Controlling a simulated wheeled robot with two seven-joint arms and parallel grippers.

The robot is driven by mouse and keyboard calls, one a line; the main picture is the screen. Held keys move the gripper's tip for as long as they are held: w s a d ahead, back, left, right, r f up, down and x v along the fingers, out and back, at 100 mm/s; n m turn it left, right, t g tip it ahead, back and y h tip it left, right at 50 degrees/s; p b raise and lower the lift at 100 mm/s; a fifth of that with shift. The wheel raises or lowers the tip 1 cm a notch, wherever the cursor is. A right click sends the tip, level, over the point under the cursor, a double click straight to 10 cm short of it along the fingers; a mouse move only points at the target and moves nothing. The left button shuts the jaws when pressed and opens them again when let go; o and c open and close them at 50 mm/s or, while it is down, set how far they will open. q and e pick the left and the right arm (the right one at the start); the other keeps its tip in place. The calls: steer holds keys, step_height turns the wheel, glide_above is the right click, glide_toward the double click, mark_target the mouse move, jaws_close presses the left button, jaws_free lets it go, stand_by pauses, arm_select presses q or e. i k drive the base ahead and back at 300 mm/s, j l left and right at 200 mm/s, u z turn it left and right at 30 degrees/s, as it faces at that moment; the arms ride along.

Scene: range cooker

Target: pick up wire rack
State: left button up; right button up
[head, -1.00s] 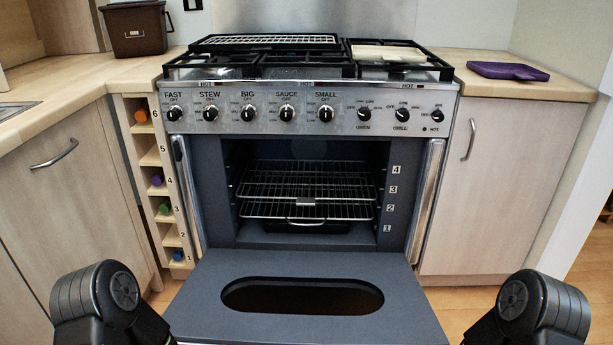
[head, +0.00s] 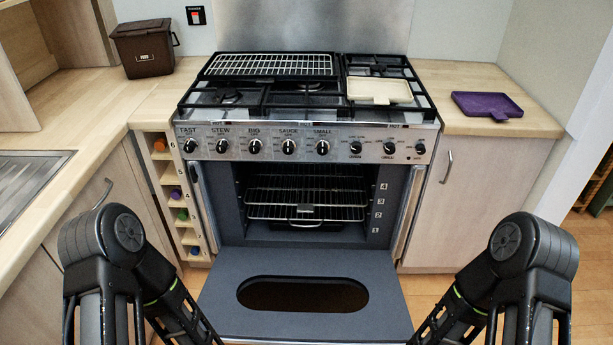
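A wire rack (head: 268,64) lies flat on the back left of the hob, on top of the black pan supports. Two more wire racks show inside the open oven, an upper one (head: 306,184) and a lower one (head: 280,212), one above the other. Both of my arms show at the bottom left and bottom right, well in front of the hob. Their grippers are below the picture edge and out of view.
The oven door (head: 302,262) hangs open and flat in front. A cream tray (head: 378,90) lies on the right of the hob. A purple tray (head: 486,104) is on the right counter, a brown food bin (head: 145,48) on the left counter. The left worktop is mostly bare.

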mark_target(301, 208)
steer(key=i+l, duration=0.15)
steer(key=l, duration=0.2)
steer(key=i+l, duration=0.15)
steer(key=l, duration=0.25)
steer(key=i+l, duration=0.2)
steer(key=l, duration=0.15)
steer(key=i+l, duration=0.15)
steer(key=l, duration=0.25)
steer(key=i+l, duration=0.15)
steer(key=l, duration=0.2)
steer(key=i+l, duration=0.15)
steer(key=l, duration=0.25)
steer(key=i+l, duration=0.2)
steer(key=l, duration=0.15)
